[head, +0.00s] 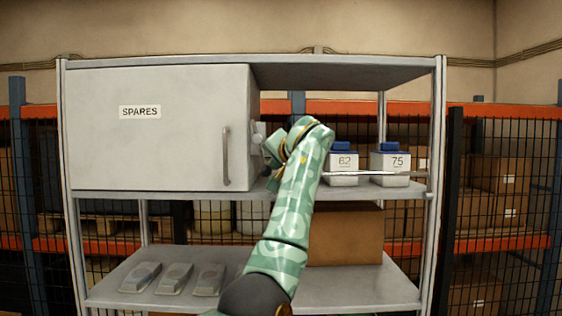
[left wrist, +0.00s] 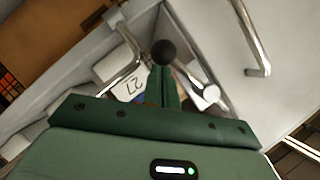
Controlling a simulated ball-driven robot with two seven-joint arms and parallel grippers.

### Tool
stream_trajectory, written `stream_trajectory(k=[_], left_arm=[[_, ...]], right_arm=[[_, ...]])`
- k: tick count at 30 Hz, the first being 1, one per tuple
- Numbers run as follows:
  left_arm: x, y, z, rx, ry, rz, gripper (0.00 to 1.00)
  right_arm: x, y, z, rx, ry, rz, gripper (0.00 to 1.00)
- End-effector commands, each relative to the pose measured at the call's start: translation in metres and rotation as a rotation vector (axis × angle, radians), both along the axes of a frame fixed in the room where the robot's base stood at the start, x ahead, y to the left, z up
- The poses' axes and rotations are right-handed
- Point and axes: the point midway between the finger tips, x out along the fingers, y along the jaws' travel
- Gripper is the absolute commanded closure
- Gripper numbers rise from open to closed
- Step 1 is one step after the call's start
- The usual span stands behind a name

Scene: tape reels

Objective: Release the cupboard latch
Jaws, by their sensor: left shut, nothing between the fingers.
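A grey cupboard (head: 160,90) labelled SPARES stands on the upper left of the shelf, its door shut. The door handle (head: 226,155) is a vertical bar; it also shows in the left wrist view (left wrist: 245,35). The latch (head: 258,133) is at the door's right edge, partly hidden by my arm. In the left wrist view the latch lever (left wrist: 190,75) runs from a pale round pivot to a black ball knob (left wrist: 163,52). My left gripper (left wrist: 163,72) is shut and empty, its fingertips right at the knob; I cannot tell whether they touch.
White bins with blue tops, marked 62 (head: 344,165) and 75 (head: 390,165), stand right of the cupboard behind a thin rail (head: 400,174). Another bin (left wrist: 128,80) marked 27 is near the fingers. A brown box (head: 345,235) and several grey items (head: 175,278) are below.

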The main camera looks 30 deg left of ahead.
Motion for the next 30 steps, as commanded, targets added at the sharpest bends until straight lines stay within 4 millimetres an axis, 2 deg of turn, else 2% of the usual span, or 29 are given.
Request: stream_trajectory(k=[12, 30], left_arm=[[-0.0052, 0.0087, -0.0073, 0.140, 0.086, 0.000, 1.00], [-0.0058, 0.0103, -0.0069, 0.153, 0.095, 0.000, 1.00]], right_arm=[[0.0000, 0.0022, -0.0064, 0.003, 0.000, -0.002, 0.64], [-0.0002, 0.0021, -0.0059, 0.003, 0.001, -0.001, 0.64]])
